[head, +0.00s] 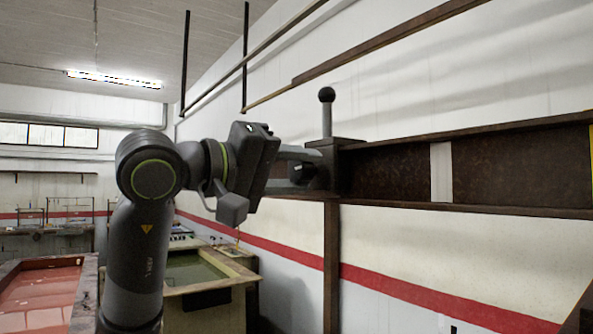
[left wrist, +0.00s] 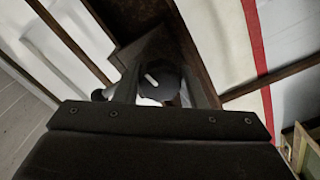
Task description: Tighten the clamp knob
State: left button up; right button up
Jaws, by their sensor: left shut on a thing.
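The clamp knob (left wrist: 158,86) is a dark round knob with a white mark on its face, seen in the left wrist view between my two fingers. My left gripper (left wrist: 163,90) is shut on it. In the head view my left gripper (head: 304,168) reaches right to the end of the brown rail, and the knob is mostly hidden by the fingers. The dark clamp block (head: 349,168) sits at the rail's near end, just beyond the fingers. My right gripper is in neither view.
An upright lever with a black ball (head: 327,95) stands above the clamp, close to my fingers. The rusty rail (head: 480,172) runs right along the wall on a brown post (head: 331,260). Tanks with red (head: 40,295) and greenish (head: 193,270) liquid stand below at the left.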

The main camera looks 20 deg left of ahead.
pick_arm(q)
jog(key=shift+f, duration=0.1)
jog(key=o, duration=1)
jog(key=shift+s+a+b, duration=0.35)
jog(key=shift+s+b, duration=0.05)
jog(key=shift+s, duration=0.05)
jog(key=b+v, duration=0.6)
jog(key=v, duration=1)
jog(key=shift+b, duration=0.35)
jog(key=shift+s, duration=0.1)
